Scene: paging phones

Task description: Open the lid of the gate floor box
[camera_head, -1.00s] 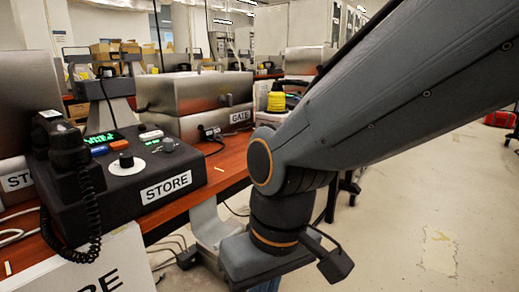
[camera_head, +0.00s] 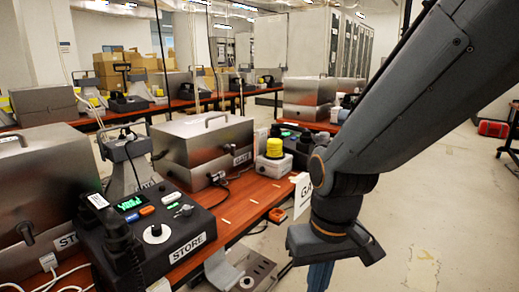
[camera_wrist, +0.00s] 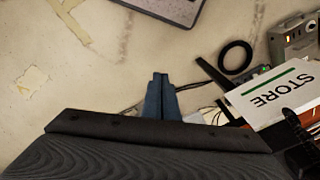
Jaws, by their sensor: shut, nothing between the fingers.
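My gripper (camera_head: 320,277) hangs at the end of my arm in the head view, above the pale floor to the right of the benches. In the wrist view its two blue fingers (camera_wrist: 160,80) are together and empty. A flat grey, dark-edged plate (camera_wrist: 178,7) lies on the floor at the top edge of the wrist view, cut off and apart from the fingertips. It may be the floor box lid, but no label shows on it.
The bench (camera_head: 245,207) carries the STORE console (camera_head: 150,235) and a steel case labelled GATE (camera_head: 205,143). A grey box with sockets (camera_head: 250,272) sits below the bench; it also shows in the wrist view (camera_wrist: 297,40) near the STORE sign (camera_wrist: 275,97). Open floor lies right.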

